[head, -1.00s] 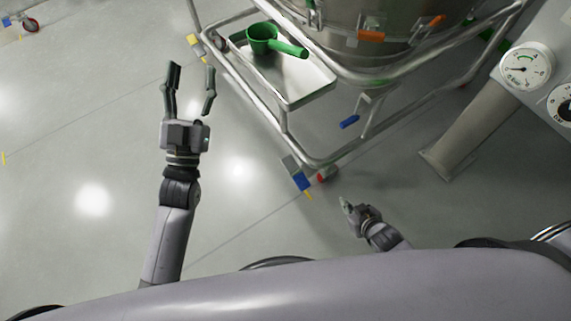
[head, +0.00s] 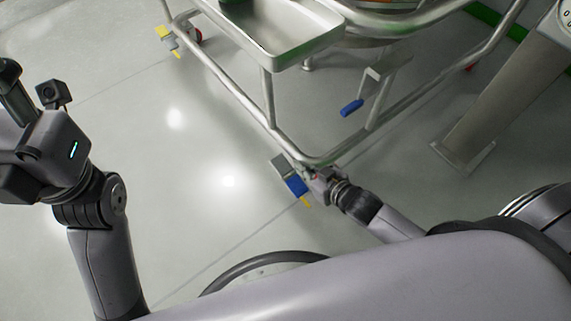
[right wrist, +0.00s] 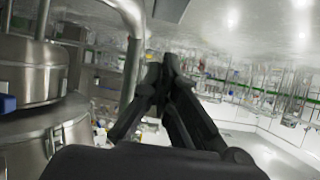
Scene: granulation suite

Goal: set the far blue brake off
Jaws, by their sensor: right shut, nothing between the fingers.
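A blue brake pedal (head: 297,186) with a yellow tip sits at the caster on the cart's near corner. My right gripper (head: 312,175) is shut and empty, right beside this caster and pedal; I cannot tell whether it touches them. In the right wrist view its fingers (right wrist: 168,72) are together, and no pedal shows there. A blue-ended lever (head: 351,107) hangs from a bracket farther along the frame.
The tubular steel cart frame (head: 235,88) carries a metal tray (head: 285,50) and stands over the near caster. A steel post on a foot plate (head: 463,155) stands at the right. The floor (head: 160,170) left of the cart is clear.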

